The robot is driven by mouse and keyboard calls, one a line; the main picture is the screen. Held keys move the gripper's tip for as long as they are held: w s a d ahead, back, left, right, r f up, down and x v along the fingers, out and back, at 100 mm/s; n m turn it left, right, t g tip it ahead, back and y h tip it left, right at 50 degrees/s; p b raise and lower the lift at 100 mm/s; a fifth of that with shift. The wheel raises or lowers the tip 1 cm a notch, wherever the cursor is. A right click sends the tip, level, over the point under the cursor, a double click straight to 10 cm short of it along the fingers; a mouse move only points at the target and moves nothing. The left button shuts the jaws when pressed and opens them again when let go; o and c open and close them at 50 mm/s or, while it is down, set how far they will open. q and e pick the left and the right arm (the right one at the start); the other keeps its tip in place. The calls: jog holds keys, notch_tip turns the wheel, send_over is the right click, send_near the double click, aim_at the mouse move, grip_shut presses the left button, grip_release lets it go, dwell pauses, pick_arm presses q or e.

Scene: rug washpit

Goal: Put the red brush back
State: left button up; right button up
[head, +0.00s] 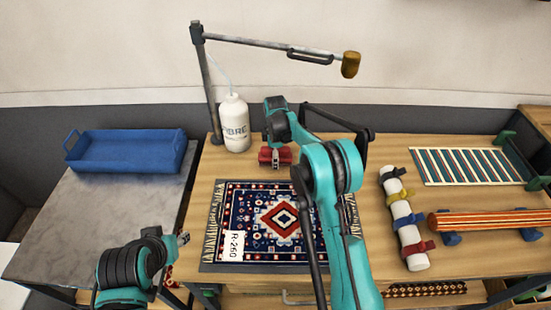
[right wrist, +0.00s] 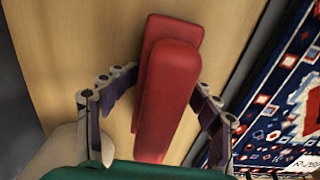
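The red brush (head: 268,156) lies on the wooden table behind the patterned rug, partly hidden by my right gripper (head: 276,154) in the head view. In the right wrist view the brush (right wrist: 168,90) is a red block with a narrower raised red handle. The right gripper's fingers (right wrist: 166,88) are spread on either side of it, very close to its sides; a firm hold is not visible. My left gripper (head: 183,238) is low at the left, near the grey table's front corner, away from the brush. Its fingers are too small to read.
The patterned rug (head: 245,195) with an R-260 tag lies in front of the brush. A white bottle (head: 235,124) and a lamp-like arm (head: 265,43) stand behind left. A blue tray (head: 125,152) sits on the grey table. A strapped white roll (head: 402,220) lies to the right.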

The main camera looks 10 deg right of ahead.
dwell(0.4)
jog(key=shift+r, duration=0.35)
notch_tip(320, 180, up, 12)
jog(key=p, duration=0.3)
jog(key=shift+r+p, duration=0.15)
jog(key=shift+p, duration=0.15)
